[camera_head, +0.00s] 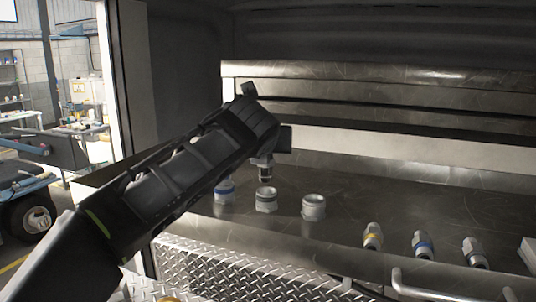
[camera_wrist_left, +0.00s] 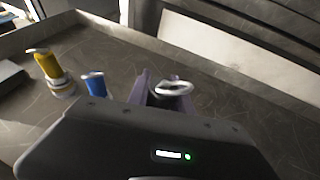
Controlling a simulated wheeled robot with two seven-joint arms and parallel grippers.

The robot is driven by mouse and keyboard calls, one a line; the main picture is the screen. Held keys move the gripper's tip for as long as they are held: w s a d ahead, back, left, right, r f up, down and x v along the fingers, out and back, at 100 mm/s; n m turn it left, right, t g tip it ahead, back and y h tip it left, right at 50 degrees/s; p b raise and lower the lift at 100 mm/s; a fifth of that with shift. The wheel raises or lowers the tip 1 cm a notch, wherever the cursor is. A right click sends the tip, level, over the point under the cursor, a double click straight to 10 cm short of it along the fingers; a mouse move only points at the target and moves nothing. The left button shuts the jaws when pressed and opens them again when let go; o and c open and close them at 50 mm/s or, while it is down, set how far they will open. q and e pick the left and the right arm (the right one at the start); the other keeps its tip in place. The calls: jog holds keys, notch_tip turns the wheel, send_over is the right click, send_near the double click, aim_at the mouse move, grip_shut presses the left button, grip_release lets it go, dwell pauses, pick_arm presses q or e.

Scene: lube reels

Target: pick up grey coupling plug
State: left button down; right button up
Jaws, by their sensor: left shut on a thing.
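My left gripper (camera_head: 264,156) reaches in from the left in the camera_head view, pointing down above the metal shelf. It is shut on a grey metal piece, the grey coupling plug (camera_head: 265,174), whose lower end shows below the fingers, above a grey-banded fitting (camera_head: 266,201). In the camera_wrist_left view the plug's silver ring-shaped top (camera_wrist_left: 174,88) shows at the fingers (camera_wrist_left: 162,92); the gripper housing hides its lower part. Whether the plug touches the fitting below is unclear. My right gripper is not in view.
A blue-banded fitting (camera_head: 224,191) and a plain one (camera_head: 314,207) flank the grey-banded one. Yellow (camera_head: 373,237), blue (camera_head: 423,244) and dark-banded (camera_head: 474,253) fittings stand at the front right. The wrist view shows yellow (camera_wrist_left: 48,65) and blue (camera_wrist_left: 95,84) plugs. The shelf back right is clear.

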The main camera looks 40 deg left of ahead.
pick_arm(q)
jog(key=s+d+b, duration=0.3)
jog(key=s+d, duration=0.5)
jog(key=s, duration=0.5)
jog(key=shift+d, duration=0.2)
